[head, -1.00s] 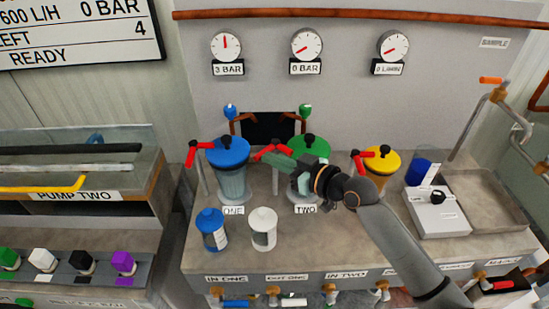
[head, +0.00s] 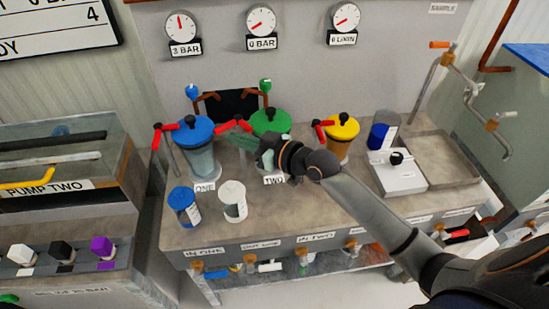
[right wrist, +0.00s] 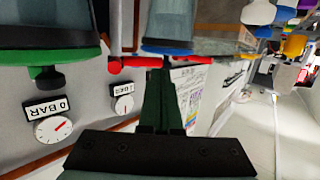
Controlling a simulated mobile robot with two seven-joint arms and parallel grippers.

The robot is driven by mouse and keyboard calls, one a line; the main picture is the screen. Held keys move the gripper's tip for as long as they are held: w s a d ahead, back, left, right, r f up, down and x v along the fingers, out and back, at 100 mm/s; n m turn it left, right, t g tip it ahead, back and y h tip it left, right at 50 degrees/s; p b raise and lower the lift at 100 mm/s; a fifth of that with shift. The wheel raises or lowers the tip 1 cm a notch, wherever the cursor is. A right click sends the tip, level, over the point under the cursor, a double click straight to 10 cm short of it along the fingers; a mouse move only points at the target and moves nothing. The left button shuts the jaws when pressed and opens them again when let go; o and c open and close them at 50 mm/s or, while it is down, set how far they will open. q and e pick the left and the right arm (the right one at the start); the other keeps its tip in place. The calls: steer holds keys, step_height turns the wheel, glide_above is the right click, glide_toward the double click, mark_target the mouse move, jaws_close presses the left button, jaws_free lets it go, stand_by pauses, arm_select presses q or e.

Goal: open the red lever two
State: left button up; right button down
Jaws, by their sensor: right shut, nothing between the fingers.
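The red lever of filter two (head: 229,125) is beside the green-lidded canister (head: 270,122), above the label TWO. My right gripper (head: 236,140) is shut and empty, with its green fingers in front of that canister and their tips close to the lever. In the right wrist view, which looks upside down, red lever parts (right wrist: 142,62) show at the tips of the shut fingers (right wrist: 162,68). I cannot tell whether they touch. The green lid (right wrist: 45,58) is at the left there. My left gripper is not in view.
A blue-lidded canister (head: 195,132) with its red lever (head: 160,128) stands left, and a yellow-lidded one (head: 341,128) with another red lever (head: 319,130) stands right. A blue jar (head: 183,205) and a white jar (head: 233,200) stand in front. A white box (head: 397,175) is at the right.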

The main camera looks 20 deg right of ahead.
steer(key=s+a+v, duration=0.1)
steer(key=a+v, duration=0.1)
steer(key=v, duration=0.8)
steer(key=shift+s+r, duration=0.2)
steer(key=shift+s, duration=0.2)
steer(key=s+d+f+m+g+h, duration=0.2)
steer(key=s+f+g+h, duration=0.25)
steer(key=s+f, duration=0.5)
steer(key=s+d+f+m+g+h, duration=0.25)
steer(key=s+f+g, duration=0.25)
steer(key=s+f, duration=0.45)
steer(key=w+a+f+t+y, duration=0.1)
steer(key=a+f+t, duration=0.3)
steer(key=f, duration=0.5)
steer(key=shift+w+a+f+t, duration=0.25)
steer(key=shift+w+f+t, duration=0.05)
steer(key=shift+w+t, duration=0.3)
